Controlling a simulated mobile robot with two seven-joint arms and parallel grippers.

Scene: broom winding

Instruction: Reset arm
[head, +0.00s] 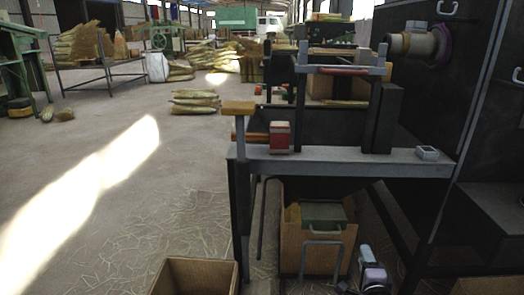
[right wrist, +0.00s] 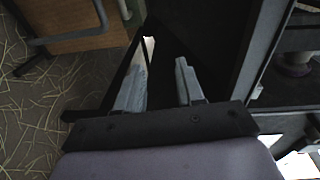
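My right gripper (head: 364,254) shows low in the head view, right of the wooden box under the workbench. Its purple-grey wrist is below the bench top. In the right wrist view its two pale fingers (right wrist: 161,68) stand apart with nothing between them. My left gripper is not in the head view. The workbench (head: 340,160) carries a red box (head: 279,137) and a small grey open tray (head: 427,153).
A wooden box (head: 291,250) with a green object (head: 322,214) stands under the bench, with a grey bar (head: 322,243) before it. An open carton (head: 195,276) is on the floor. A dark machine (head: 458,80) stands at right. Straw-strewn floor at left is mostly clear.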

